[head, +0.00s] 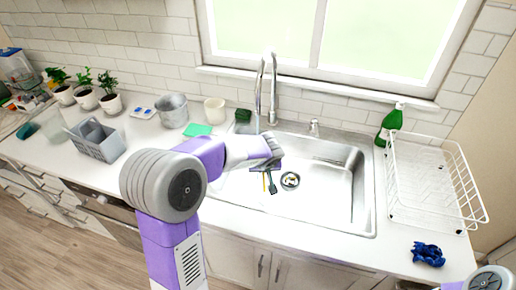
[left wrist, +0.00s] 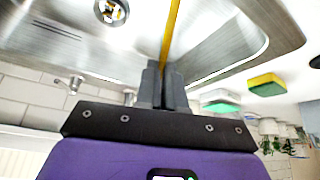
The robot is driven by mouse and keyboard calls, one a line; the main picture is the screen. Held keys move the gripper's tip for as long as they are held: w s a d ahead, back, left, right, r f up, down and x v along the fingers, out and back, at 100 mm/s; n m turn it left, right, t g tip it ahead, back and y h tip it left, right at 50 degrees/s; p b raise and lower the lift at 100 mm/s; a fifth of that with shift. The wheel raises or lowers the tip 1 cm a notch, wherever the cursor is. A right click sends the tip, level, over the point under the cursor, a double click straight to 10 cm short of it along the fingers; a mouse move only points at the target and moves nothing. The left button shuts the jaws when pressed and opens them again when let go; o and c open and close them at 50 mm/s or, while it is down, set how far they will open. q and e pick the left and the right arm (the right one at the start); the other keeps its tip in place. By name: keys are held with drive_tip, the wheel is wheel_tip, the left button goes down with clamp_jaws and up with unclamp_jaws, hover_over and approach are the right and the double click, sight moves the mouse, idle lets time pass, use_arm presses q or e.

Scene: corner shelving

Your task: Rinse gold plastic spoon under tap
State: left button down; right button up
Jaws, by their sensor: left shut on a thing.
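My left gripper (head: 268,186) is over the left part of the steel sink (head: 338,190), in front of the chrome tap (head: 260,90). It is shut on the gold plastic spoon (head: 264,182), of which only a short yellow piece shows in the head view. In the left wrist view the two dark fingers (left wrist: 163,75) pinch the thin yellow handle of the spoon (left wrist: 171,30), which runs out over the basin past the frame edge. The spoon's bowl is not visible. I cannot tell whether water runs. My right gripper is out of view.
A drain (head: 290,181) lies in the basin. A green bottle (head: 391,124) and a white wire rack (head: 432,185) stand right of the sink, with a blue cloth (head: 428,253) in front.

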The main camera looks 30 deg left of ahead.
use_arm(q)
drive_tip(key=shift+s+d+r+b, duration=0.15)
drive_tip(key=shift+s+d+r, duration=0.35)
drive_tip(key=shift+s+r, duration=0.25)
drive_tip(key=shift+s+d+r+b, duration=0.15)
drive_tip(key=shift+s+d+r, duration=0.3)
drive_tip(key=shift+s+r, duration=0.3)
drive_tip(key=shift+f, duration=0.1)
